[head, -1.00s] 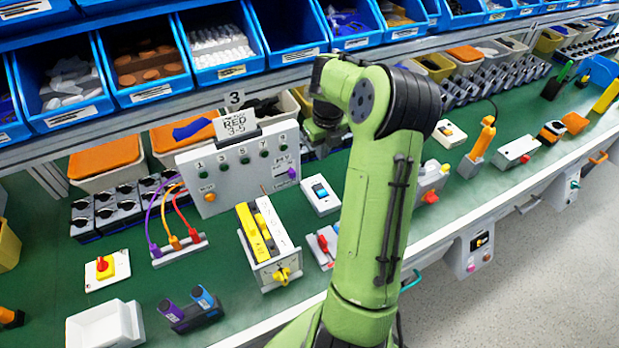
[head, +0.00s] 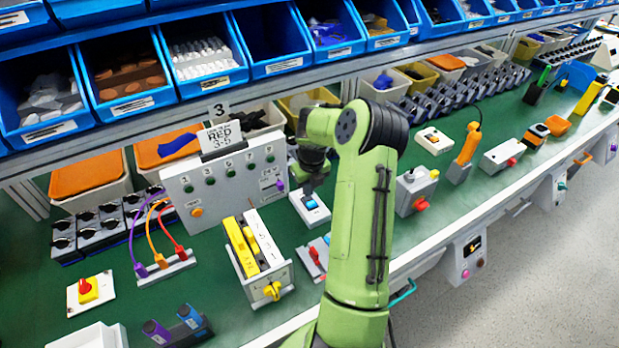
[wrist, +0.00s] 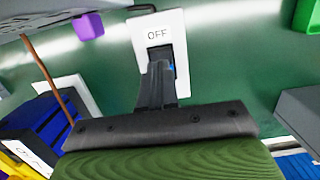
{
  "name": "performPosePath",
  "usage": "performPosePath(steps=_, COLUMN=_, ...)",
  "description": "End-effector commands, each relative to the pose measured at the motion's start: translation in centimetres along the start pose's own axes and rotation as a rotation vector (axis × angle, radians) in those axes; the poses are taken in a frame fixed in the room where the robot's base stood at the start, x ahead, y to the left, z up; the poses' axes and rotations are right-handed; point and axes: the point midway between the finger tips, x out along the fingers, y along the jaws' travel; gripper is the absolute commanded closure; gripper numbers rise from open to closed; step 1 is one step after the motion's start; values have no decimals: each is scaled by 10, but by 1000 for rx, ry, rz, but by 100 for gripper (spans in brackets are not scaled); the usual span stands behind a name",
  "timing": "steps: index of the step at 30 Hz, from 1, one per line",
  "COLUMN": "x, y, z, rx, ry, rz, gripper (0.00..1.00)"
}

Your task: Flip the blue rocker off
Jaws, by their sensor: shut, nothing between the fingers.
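The blue rocker (head: 311,205) sits in a white switch plate (head: 322,219) on the green bench, right of the grey numbered panel. In the wrist view the white plate (wrist: 178,22) carries an "OFF" label above a dark switch opening, and a sliver of blue rocker (wrist: 171,68) shows beside my fingertips. My gripper (wrist: 157,66) is shut and empty, its tips over the rocker and hiding most of it. I cannot tell whether they touch it. In the head view my gripper (head: 308,188) is low, just above the plate, partly dark and hard to make out.
The grey numbered panel (head: 225,172) stands left of the plate. A box with yellow rockers (head: 255,255) and a red-lever switch (head: 317,257) stand nearer the front. A grey box with a red knob (head: 416,192) is to the right.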

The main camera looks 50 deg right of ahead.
Motion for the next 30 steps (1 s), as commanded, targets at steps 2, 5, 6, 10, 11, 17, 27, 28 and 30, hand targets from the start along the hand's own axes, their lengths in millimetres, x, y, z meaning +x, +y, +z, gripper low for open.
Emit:
performPosePath(steps=2, x=12, y=0, z=0, rx=0, ry=1, rz=1, gripper=100)
performPosePath(steps=5, x=20, y=0, z=0, rx=0, ry=0, rz=0, gripper=100)
performPosePath(steps=6, x=21, y=0, z=0, rx=0, ry=0, rz=0, gripper=100)
performPosePath(steps=10, x=21, y=0, z=0, rx=0, ry=-1, rz=-1, gripper=100)
performPosePath(steps=11, x=21, y=0, z=0, rx=0, ry=-1, rz=-1, gripper=100)
performPosePath(steps=17, x=21, y=0, z=1, rx=-1, ry=13, rz=0, gripper=100)
performPosePath(steps=27, x=33, y=1, z=4, rx=-3, ry=221, rz=0, gripper=100)
performPosePath(steps=28, x=35, y=1, z=4, rx=-1, ry=227, rz=0, gripper=100)
performPosePath(steps=30, x=35, y=1, z=2, rx=-1, ry=225, rz=2, gripper=100)
